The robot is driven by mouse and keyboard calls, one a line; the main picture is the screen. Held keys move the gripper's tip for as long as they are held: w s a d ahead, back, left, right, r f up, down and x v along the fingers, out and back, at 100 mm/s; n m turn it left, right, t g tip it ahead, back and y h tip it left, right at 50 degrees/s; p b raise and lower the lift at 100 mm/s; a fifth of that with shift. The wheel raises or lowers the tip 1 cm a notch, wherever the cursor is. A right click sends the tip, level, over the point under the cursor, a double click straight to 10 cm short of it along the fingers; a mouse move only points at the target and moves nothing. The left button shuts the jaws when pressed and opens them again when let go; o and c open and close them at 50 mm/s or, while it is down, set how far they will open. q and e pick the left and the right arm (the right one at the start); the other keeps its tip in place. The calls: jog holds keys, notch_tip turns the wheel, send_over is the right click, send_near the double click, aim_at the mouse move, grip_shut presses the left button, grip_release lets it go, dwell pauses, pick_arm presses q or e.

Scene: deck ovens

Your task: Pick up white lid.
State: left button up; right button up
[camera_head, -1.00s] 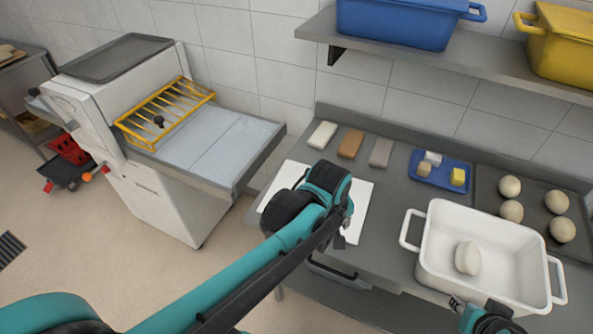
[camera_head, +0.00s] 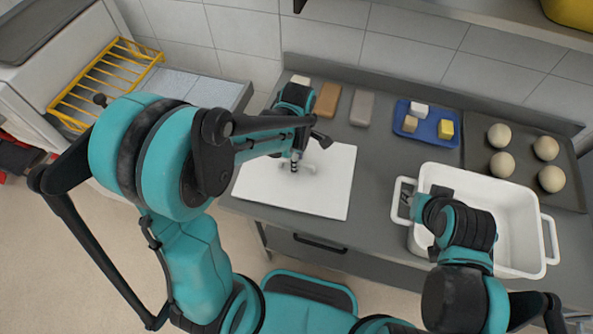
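The white lid (camera_head: 325,195) is a flat white rectangle lying on the grey counter, left of the white bin. A small pale raised part, perhaps its handle, shows near its middle. My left gripper (camera_head: 297,164) is over the lid's upper middle, at or just above that raised part. Its fingers are small and dark, and I cannot tell whether they touch or how far apart they are. My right gripper (camera_head: 411,206) is at the left side of the white bin (camera_head: 520,210), by its left handle. My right arm hides part of the bin's inside.
A blue tray (camera_head: 408,134) with small blocks stands behind the bin. Several dough balls sit on a dark tray (camera_head: 518,160) at the back right. Brown (camera_head: 327,100) and grey (camera_head: 361,108) blocks lie behind the lid. A machine with a yellow rack (camera_head: 103,84) stands left.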

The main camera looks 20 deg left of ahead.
pick_arm(q)
jog(key=shift+f, duration=0.8)
grip_shut()
jog(key=shift+r, duration=0.1)
